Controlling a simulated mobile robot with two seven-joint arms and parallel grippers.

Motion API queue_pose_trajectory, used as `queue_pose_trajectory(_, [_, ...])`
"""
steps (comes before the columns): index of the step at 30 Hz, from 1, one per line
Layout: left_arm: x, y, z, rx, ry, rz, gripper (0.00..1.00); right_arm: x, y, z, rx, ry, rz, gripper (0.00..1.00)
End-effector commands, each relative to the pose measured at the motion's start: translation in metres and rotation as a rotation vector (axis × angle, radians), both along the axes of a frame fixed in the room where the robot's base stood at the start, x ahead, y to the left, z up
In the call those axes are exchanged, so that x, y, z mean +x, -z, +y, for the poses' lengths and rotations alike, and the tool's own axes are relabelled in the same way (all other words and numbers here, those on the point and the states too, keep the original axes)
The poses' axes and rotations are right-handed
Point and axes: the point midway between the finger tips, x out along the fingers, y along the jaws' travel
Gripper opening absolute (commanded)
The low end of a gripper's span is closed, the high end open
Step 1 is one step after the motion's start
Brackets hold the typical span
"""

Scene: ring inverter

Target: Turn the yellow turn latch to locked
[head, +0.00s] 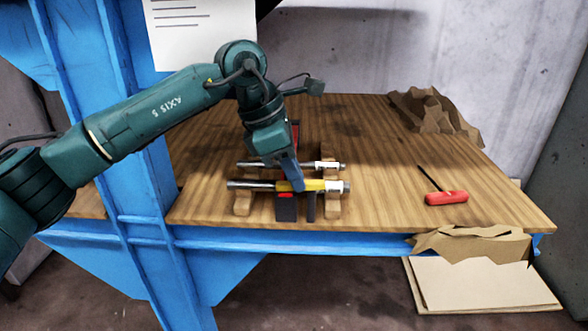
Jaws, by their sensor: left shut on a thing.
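The yellow turn latch (313,185) shows as a short yellow section on the nearer of two metal rods. The nearer rod (250,185) and the farther rod (262,165) lie across wooden supports (243,204) on the table. My left gripper (297,187) reaches down from above, with a blue-grey finger at the left end of the yellow section. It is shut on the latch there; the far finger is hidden. A dark block with a red mark (286,207) sits below the rod under the gripper. My right gripper is not in view.
The wooden table (390,190) is clear between the rods and a red-handled tool (446,197) at the right. Crumpled brown paper (435,112) lies at the back right, and more (472,243) at the front right edge. A blue steel post (105,130) stands at the left.

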Motion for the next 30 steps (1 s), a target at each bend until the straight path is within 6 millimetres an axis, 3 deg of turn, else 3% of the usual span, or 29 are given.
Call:
queue_pose_trajectory(9, [0.0002, -0.0004, -0.0002, 0.0, 0.0, -0.001, 0.0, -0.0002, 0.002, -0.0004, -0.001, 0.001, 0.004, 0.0])
queue_pose_trajectory(10, [0.0002, -0.0004, -0.0001, 0.0, 0.0, -0.001, 0.17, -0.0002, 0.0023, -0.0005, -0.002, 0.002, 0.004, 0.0])
queue_pose_trajectory(17, [0.0001, -0.0003, -0.0002, 0.0, 0.0, -0.001, 0.36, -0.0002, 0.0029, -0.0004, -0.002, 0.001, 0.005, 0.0])
queue_pose_trajectory(30, [0.0002, -0.0087, 0.0016, 0.001, -0.003, -0.002, 0.36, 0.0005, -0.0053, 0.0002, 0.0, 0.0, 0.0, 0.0])
